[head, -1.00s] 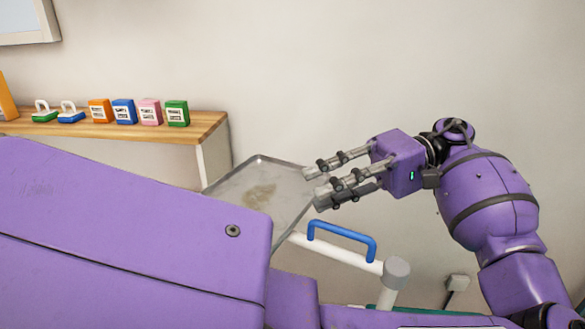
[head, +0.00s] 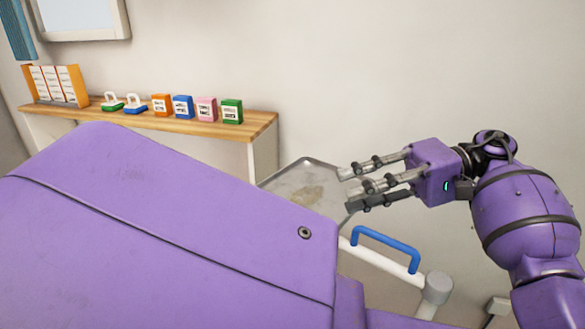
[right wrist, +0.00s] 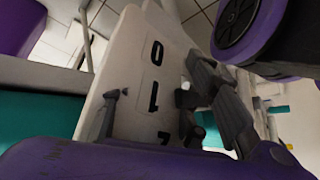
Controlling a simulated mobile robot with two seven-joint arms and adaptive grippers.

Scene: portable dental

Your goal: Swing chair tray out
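The chair tray (head: 275,186) is a grey metal tray with a brownish stain, partly hidden behind a large purple surface in the head view. A blue handle (head: 388,240) rises from the white tray arm (head: 372,259) on its near right side.
A wooden-topped shelf (head: 255,125) stands along the wall at the back left, holding several small coloured boxes and an orange file holder (head: 72,85). A white panel with black digits (right wrist: 150,75) lies close to the right wrist. The wall right of the shelf is bare.

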